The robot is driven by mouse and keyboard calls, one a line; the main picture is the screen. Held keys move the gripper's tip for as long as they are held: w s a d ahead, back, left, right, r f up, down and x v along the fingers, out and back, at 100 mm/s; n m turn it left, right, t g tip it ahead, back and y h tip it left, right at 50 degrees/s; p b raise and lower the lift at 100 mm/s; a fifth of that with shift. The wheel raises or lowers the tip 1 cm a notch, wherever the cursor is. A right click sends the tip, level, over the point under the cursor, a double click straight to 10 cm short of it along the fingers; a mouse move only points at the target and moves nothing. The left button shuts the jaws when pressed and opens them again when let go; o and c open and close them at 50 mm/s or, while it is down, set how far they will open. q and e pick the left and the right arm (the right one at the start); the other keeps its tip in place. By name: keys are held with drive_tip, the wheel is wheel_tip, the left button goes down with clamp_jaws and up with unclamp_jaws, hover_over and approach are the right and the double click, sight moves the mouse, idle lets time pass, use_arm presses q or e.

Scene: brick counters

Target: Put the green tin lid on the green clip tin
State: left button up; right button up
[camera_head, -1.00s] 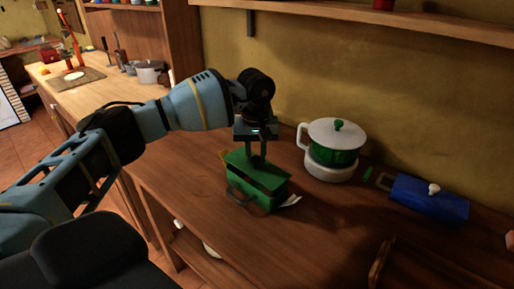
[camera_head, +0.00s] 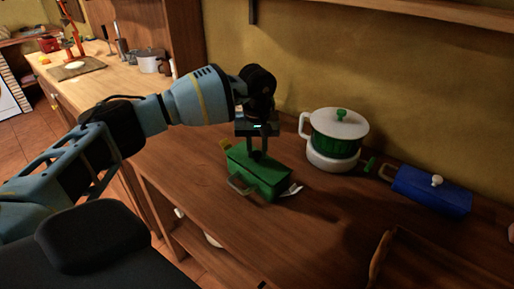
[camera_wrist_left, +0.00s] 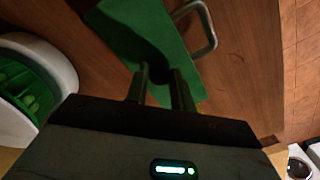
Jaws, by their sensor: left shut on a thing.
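My left gripper (camera_head: 257,154) points down over the green clip tin (camera_head: 254,189) on the wooden counter. It is shut on the green tin lid (camera_head: 272,169), gripping it from above. The lid lies level along the top of the tin, with no clear gap between them in the head view; whether it is fully seated I cannot tell. A wire clip shows on the tin's near side. In the left wrist view the fingers (camera_wrist_left: 160,80) reach the green lid (camera_wrist_left: 142,28); a metal clip shows beside it. My right gripper is not in view.
A white and green pot with a lid (camera_head: 340,124) stands to the right. A blue tin (camera_head: 430,191) with a white knob lies further right. A white flat item (camera_head: 291,190) touches the tin's right side. A wooden frame (camera_head: 385,258) stands at the front right. The counter's front middle is clear.

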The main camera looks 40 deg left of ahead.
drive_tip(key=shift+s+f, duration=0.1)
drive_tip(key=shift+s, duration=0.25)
use_arm(q)
drive_tip(key=shift+f, duration=0.15)
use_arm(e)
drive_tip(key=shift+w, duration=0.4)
use_arm(q)
drive_tip(key=shift+f, duration=0.2)
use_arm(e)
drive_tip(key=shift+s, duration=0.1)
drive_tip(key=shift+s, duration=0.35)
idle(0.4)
use_arm(q)
drive_tip(key=shift+f, duration=0.1)
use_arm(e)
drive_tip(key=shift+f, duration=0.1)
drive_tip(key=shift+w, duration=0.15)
use_arm(q)
drive_tip(key=o, duration=1.1)
drive_tip(key=shift+c, duration=0.2)
drive_tip(key=o, duration=0.5)
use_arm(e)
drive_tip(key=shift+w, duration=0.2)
